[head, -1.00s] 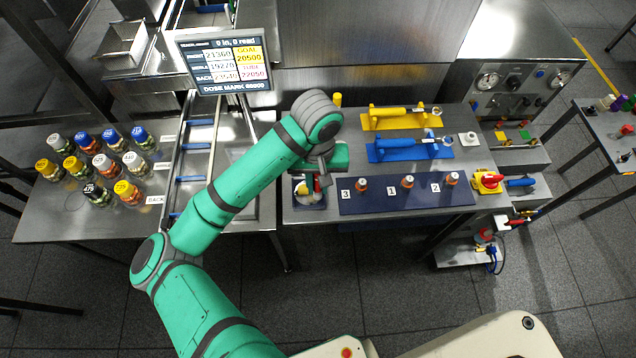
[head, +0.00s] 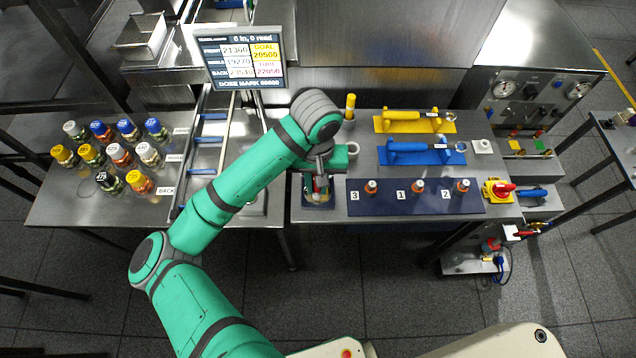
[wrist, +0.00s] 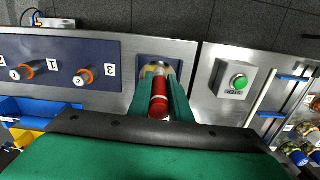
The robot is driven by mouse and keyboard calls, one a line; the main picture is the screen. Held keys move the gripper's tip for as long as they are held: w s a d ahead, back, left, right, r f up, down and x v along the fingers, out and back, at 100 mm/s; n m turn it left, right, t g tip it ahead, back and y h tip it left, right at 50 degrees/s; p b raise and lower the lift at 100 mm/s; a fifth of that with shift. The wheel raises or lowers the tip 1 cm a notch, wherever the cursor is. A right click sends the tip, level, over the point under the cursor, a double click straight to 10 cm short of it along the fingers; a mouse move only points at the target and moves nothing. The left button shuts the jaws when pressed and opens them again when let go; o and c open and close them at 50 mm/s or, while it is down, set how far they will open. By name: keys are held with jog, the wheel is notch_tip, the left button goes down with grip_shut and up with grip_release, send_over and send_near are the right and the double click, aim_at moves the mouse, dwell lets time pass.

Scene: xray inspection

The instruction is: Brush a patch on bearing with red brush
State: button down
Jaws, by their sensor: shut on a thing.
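My gripper (wrist: 159,88) is shut on the red brush (wrist: 159,103), a red cylinder held between the two green fingers in the wrist view. The brush's far end reaches over a small dark blue tray (wrist: 180,61) at the table's front edge. A pale yellowish rounded thing (wrist: 152,67) shows in the tray by the brush end; I cannot tell whether it is the bearing or whether the brush touches it. In the head view my gripper (head: 318,185) is above this tray (head: 318,205), and my wrist hides most of the brush.
A dark mat (head: 385,207) with orange-ringed pieces numbered 3, 1 and 2 lies to the right. Behind it are a blue tool (head: 410,146), a yellow tool (head: 405,115) and a yellow handle (head: 350,103). A green button box (wrist: 232,78) shows in the wrist view.

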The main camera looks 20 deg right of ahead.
jog(key=shift+w+a, duration=0.15)
jog(key=shift+a, duration=0.4)
jog(key=shift+w+a, duration=0.15)
jog(key=shift+a, duration=0.35)
jog(key=shift+d, duration=0.15)
jog(key=shift+s+d, duration=0.2)
jog(key=shift+d, duration=0.3)
jog(key=shift+s+d, duration=0.15)
jog(key=shift+d, duration=0.35)
jog(key=shift+d, duration=0.2)
jog(key=shift+s+d, duration=0.2)
jog(key=shift+d, duration=0.3)
jog(key=shift+s+d, duration=0.15)
jog(key=shift+d, duration=0.35)
jog(key=shift+w+a, duration=0.2)
jog(key=shift+a, duration=0.4)
jog(key=shift+w+a, duration=0.15)
jog(key=shift+a, duration=0.45)
jog(key=shift+a, duration=0.1)
